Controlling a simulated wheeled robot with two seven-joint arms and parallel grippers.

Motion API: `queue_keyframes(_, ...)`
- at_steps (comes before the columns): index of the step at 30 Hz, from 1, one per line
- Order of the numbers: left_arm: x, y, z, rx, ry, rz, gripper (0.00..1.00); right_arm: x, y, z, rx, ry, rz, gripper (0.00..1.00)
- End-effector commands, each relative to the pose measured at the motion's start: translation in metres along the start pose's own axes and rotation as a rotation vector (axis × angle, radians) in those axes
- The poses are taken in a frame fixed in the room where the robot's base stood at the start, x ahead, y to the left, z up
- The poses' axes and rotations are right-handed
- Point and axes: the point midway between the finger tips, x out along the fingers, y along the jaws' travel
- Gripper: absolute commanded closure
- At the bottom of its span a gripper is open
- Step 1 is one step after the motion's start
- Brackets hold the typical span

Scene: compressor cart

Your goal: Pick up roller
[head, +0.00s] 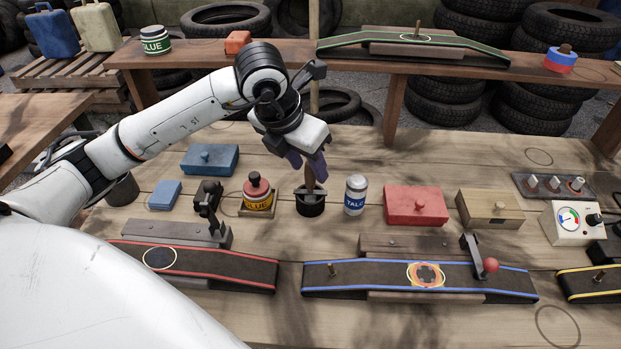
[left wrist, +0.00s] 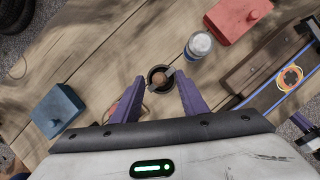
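The roller (head: 309,181) stands upright with its wooden handle up in a round black holder (head: 310,208) on the wooden bench. My left gripper (head: 308,170) is directly above it, pointing down, with purple fingers near the handle. In the left wrist view the roller's handle (left wrist: 158,78) shows end-on in the black holder, between the tips of my left gripper (left wrist: 160,84). The fingers are apart, with gaps on both sides of the handle. The roller's lower part is hidden in the holder.
A glue bottle (head: 257,190) stands left of the holder and a talc bottle (head: 355,195) right of it, both close. A red box (head: 415,205) and a blue box (head: 210,160) sit farther out. The blue-edged belt (head: 390,277) lies in front.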

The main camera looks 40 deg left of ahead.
Motion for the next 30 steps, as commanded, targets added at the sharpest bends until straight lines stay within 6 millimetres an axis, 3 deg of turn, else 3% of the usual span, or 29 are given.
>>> queue_keyframes(6, 0.026, 0.000, -0.001, -0.001, 0.002, -0.001, 0.60, 0.001, 0.001, -0.007, -0.001, 0.012, 0.001, 1.00)
queue_keyframes(14, 0.029, 0.000, -0.001, 0.000, -0.001, 0.000, 0.60, 0.001, 0.003, -0.007, -0.001, 0.012, 0.005, 1.00)
queue_keyframes(21, 0.028, 0.000, -0.001, 0.000, -0.001, 0.000, 1.00, 0.001, 0.004, -0.006, -0.001, 0.010, 0.006, 1.00)
queue_keyframes(30, 0.025, 0.000, 0.001, 0.000, -0.004, 0.000, 1.00, 0.000, 0.004, -0.004, 0.000, 0.006, 0.006, 1.00)
